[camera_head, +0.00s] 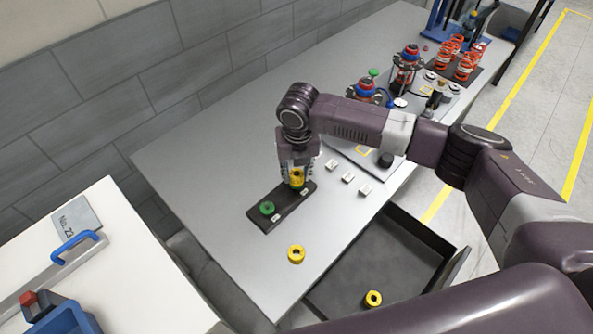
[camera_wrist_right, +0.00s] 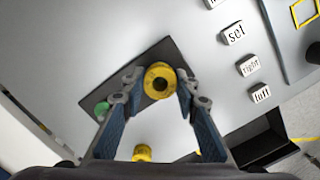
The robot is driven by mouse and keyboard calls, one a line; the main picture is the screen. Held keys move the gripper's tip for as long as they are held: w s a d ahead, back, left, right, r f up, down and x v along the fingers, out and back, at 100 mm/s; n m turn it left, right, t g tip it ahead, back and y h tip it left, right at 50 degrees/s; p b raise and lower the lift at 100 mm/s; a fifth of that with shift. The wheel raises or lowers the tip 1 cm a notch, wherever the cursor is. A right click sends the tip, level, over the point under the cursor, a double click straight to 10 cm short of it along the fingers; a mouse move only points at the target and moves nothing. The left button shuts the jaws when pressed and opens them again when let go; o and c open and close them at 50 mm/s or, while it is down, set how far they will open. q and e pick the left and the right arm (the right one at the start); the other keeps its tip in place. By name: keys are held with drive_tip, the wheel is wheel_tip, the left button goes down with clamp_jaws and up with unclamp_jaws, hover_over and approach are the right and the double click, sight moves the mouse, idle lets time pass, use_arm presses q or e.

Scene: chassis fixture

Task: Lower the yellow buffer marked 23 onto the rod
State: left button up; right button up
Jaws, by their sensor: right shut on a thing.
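My right gripper (camera_head: 298,180) points down over the right end of a dark base block (camera_head: 271,220). It is shut on a yellow buffer (camera_head: 297,173), a thick ring. In the right wrist view the buffer (camera_wrist_right: 160,80) sits between the fingertips, its round hole dark in the middle. I cannot read a number on it. I cannot make out the rod; the buffer and fingers cover that end of the block. Whether the buffer touches the block is unclear. A green ring (camera_head: 267,208) sits at the block's other end. My left gripper is not in view.
One yellow ring (camera_head: 296,254) lies on the grey table (camera_head: 215,190); another (camera_head: 373,298) lies in a black tray (camera_head: 420,262). Small labelled blocks (camera_head: 348,177) stand right of the gripper. Assemblies with red springs (camera_head: 465,65) stand at the back. The table left of the block is clear.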

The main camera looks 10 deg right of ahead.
drive_tip(key=shift+f, duration=0.25)
drive_tip(key=shift+p, duration=0.6)
idle(0.4)
drive_tip(key=shift+f, duration=0.1)
idle(0.6)
drive_tip(key=o, duration=1.2)
wheel_tip(320, 180, up, 5)
drive_tip(key=p, duration=0.4)
drive_tip(key=shift+f+p, duration=0.15)
drive_tip(key=shift+p, duration=0.15)
drive_tip(key=shift+r, duration=1.15)
